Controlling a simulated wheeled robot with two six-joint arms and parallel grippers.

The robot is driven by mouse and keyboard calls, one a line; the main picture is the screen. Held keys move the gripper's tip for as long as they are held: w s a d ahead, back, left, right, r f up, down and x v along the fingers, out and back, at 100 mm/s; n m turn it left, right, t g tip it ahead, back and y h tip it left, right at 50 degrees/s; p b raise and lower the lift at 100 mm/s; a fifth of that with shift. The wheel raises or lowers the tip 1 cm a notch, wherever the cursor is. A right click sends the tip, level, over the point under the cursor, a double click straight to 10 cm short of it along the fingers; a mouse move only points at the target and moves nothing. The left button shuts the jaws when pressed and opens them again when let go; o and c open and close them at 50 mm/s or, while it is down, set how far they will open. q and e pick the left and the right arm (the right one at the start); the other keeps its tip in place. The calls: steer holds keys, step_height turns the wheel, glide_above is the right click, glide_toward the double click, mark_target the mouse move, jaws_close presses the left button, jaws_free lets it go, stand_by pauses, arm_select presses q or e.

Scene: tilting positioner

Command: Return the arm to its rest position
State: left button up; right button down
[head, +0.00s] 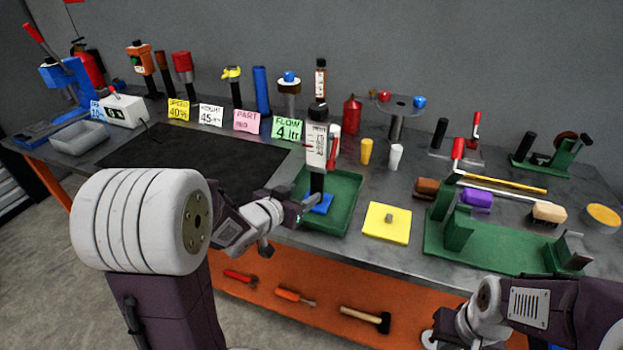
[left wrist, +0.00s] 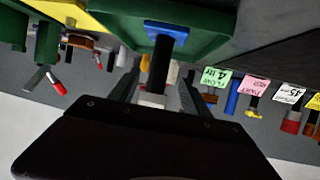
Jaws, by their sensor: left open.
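My left gripper (head: 306,207) is at the left front of a green tray (head: 347,216). In the left wrist view its two fingers (left wrist: 158,92) are apart. A black post on a blue base (left wrist: 165,32) lies along the gap between them in that picture; I cannot tell whether they touch it. In the head view the blue base (head: 322,204) is in the tray, and the post carries a white display head (head: 317,146). My right arm (head: 490,305) shows at the lower right; its fingertips are not visible.
A yellow pad (head: 387,222) with a small knob lies right of the tray. A green fixture (head: 490,247) with red-handled levers stands further right. Label cards, bottles and tools line the back. A dark mat (head: 190,158) covers clear bench on the left.

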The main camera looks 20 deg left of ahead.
arm_select(q)
steer(key=d+r+p, duration=0.5)
steer(key=r+p, duration=0.2)
steer(key=p, duration=0.1)
steer(key=s+f+g, duration=0.3)
steer(key=s+g, duration=0.1)
steer(key=s, duration=0.2)
steer(key=s+a+f+n+g+y+p, duration=0.1)
steer(key=s+f+g, duration=0.3)
steer(key=s, duration=0.3)
steer(key=s+a+f+n+g+y, duration=0.1)
steer(key=s+f+g, duration=0.3)
steer(key=s, duration=0.3)
